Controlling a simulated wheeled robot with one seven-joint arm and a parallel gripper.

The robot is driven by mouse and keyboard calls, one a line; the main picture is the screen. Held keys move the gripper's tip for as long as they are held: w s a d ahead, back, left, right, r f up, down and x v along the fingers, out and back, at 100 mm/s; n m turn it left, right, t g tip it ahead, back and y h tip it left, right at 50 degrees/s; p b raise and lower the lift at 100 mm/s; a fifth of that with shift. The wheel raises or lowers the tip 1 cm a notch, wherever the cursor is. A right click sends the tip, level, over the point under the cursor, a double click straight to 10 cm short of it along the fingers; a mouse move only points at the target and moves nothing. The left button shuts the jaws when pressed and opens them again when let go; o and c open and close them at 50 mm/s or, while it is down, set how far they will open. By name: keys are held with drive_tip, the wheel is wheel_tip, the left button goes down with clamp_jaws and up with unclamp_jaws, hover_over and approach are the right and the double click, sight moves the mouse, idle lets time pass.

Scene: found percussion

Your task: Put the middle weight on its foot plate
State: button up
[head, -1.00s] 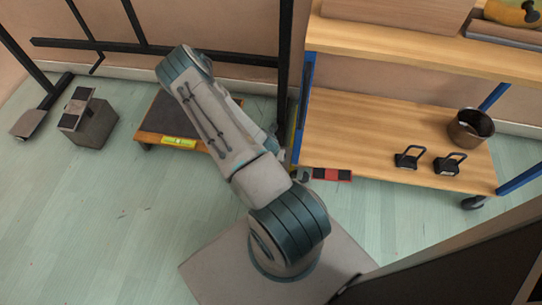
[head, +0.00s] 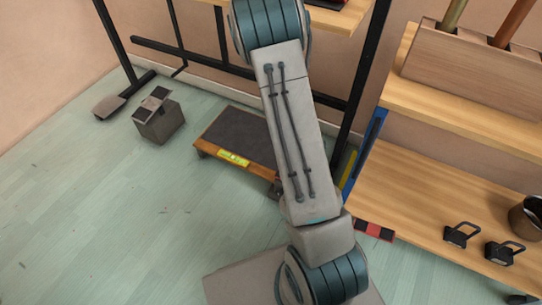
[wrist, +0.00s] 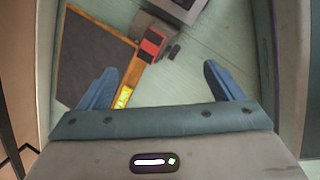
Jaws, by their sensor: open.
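Two small black weights with loop handles, one (head: 461,234) to the left of the other (head: 503,252), stand on the lower wooden shelf at the right of the head view. I cannot tell which is the middle weight. A grey foot plate (head: 109,107) shows on the floor at the black frame's left foot. A grey block with a dark strip on top (head: 158,122) stands beside it. My gripper (wrist: 161,70) is open and empty in the wrist view, its blue fingers apart above the floor area. It is out of the head view.
A low platform with a dark top (head: 240,135) and a yellow label stands on the floor behind my arm. A red and black piece (head: 374,230) lies by the shelf unit. A dark metal pot (head: 527,217) stands near the weights. Floor at the left is clear.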

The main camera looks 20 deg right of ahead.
drive_tip(key=s+a+r+m+y, duration=0.1)
drive_tip(key=a+r+m, duration=0.3)
drive_tip(key=r, duration=0.3)
drive_tip(key=s+a+r+m, duration=0.2)
drive_tip(key=a+r+m, duration=0.1)
drive_tip(key=r, duration=0.4)
drive_tip(key=s+a+r+m+g+y, duration=0.1)
drive_tip(key=s+a+r+m, duration=0.5)
drive_tip(key=s+r, duration=0.5)
drive_tip(key=shift+a+r+m, duration=0.15)
drive_tip(key=shift+r+m, duration=0.55)
drive_tip(key=shift+r, duration=0.1)
drive_tip(key=shift+w, duration=0.1)
